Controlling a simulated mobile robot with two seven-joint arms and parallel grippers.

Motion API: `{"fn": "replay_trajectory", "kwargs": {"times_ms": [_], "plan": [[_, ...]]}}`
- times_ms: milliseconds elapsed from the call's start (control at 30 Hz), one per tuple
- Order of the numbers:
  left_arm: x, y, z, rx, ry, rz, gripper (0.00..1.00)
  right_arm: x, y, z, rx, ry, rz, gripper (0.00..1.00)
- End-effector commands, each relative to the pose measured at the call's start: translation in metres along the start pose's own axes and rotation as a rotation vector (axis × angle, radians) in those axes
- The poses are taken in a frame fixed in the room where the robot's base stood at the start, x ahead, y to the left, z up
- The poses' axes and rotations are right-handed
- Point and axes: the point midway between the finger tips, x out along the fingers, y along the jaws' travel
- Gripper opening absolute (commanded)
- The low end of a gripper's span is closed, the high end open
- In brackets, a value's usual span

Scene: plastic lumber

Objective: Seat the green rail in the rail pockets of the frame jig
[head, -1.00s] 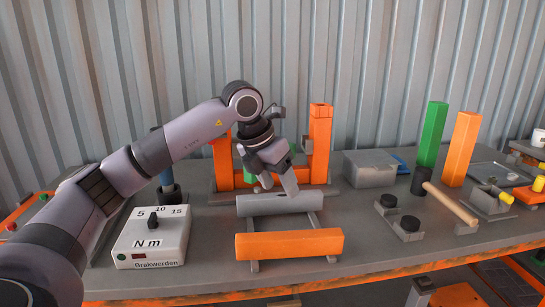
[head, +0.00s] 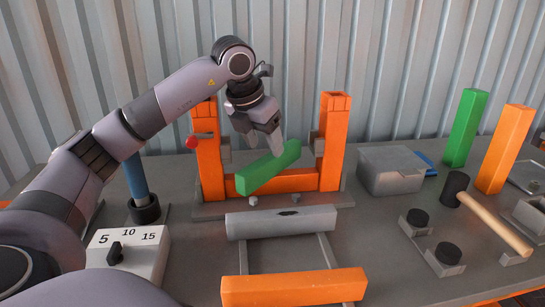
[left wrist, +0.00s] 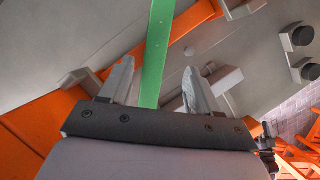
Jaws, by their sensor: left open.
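The green rail (head: 266,170) lies slantwise across the low orange crossbar of the frame jig (head: 335,125), between its two orange uprights. Its near end points to the front left and is skewed to the crossbar. Grey brackets (head: 316,143) sit on the inner sides of the uprights; I cannot tell whether they are the rail pockets. My left gripper (head: 264,142) is open just above the rail, pointing down. In the left wrist view the rail (left wrist: 156,50) runs between the spread fingers (left wrist: 157,88); contact cannot be told. My right gripper is not in view.
A grey beam (head: 265,224) and an orange beam (head: 295,287) lie on supports in front. A torque box (head: 125,258) and a blue-handled tool (head: 137,178) stand left. A grey bin (head: 390,172), a mallet (head: 490,215) and green and orange posts (head: 464,128) stand right.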

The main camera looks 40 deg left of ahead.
Motion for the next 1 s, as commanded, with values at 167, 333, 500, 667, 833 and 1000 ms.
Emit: {"fn": "replay_trajectory", "kwargs": {"times_ms": [167, 333, 500, 667, 833, 1000], "plan": [[0.005, 0.001, 0.0, -0.001, 0.002, 0.002, 0.62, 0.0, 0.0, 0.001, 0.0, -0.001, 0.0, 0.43], [0.024, 0.001, 0.002, -0.001, 0.004, 0.002, 0.62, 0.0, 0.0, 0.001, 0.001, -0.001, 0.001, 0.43], [0.047, 0.004, 0.01, -0.002, 0.004, 0.001, 0.62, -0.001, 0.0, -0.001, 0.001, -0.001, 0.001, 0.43], [0.067, 0.005, 0.011, 0.0, 0.002, 0.001, 0.62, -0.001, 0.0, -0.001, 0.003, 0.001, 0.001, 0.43], [0.072, 0.004, 0.011, 0.0, 0.0, 0.001, 0.62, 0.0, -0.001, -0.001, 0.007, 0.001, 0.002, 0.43], [0.071, 0.004, 0.011, 0.0, 0.0, 0.001, 0.45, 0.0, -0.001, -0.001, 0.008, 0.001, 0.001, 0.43]]}}
